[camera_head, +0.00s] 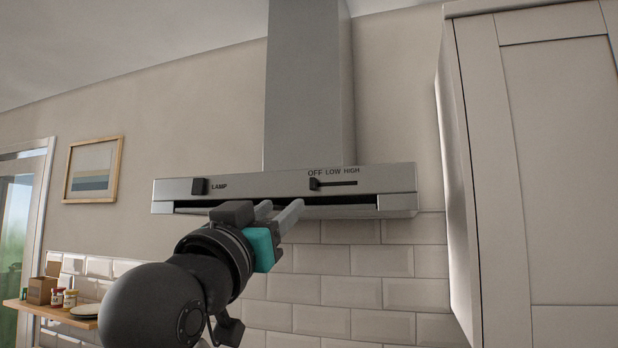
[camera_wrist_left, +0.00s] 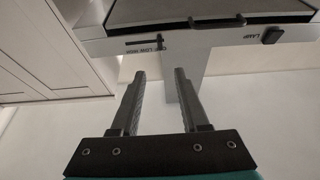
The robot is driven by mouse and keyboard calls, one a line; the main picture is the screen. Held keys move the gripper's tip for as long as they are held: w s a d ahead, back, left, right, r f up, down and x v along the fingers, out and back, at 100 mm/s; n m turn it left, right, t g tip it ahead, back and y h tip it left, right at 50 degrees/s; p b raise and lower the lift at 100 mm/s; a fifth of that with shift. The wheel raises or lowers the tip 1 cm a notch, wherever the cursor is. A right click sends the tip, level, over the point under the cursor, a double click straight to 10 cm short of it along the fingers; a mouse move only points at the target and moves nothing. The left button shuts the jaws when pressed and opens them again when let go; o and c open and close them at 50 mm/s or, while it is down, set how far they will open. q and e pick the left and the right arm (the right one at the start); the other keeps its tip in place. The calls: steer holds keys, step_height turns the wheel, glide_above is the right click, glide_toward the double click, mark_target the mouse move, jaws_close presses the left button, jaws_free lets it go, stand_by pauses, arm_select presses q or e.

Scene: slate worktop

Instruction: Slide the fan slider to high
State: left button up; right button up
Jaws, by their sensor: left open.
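The fan slider (camera_head: 314,184) is a small dark knob at the left end of its slot (camera_head: 340,183), under the word OFF on the hood's front strip. LOW and HIGH are printed to its right. The slot (camera_wrist_left: 141,41) also shows in the left wrist view, ahead of the fingers. My left gripper (camera_head: 280,207) is open and empty, below and left of the slider in the head view. Its two fingers (camera_wrist_left: 160,74) stand apart in the wrist view with nothing between them. I see no contact with the slider. My right gripper is not in view.
The lamp switch (camera_head: 199,186) is at the left of the steel range hood (camera_head: 270,185). A white cabinet (camera_head: 540,170) stands close on the right. Tiles (camera_head: 350,260) cover the wall below. A shelf (camera_head: 60,310) with jars is at far left.

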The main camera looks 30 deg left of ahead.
mark_target(312, 181)
arm_select(q)
steer(key=p+x, duration=0.9)
steer(key=x, duration=0.5)
steer(key=shift+w+a, duration=0.1)
steer(key=shift+w, duration=0.05)
jaws_close()
stand_by(1.4)
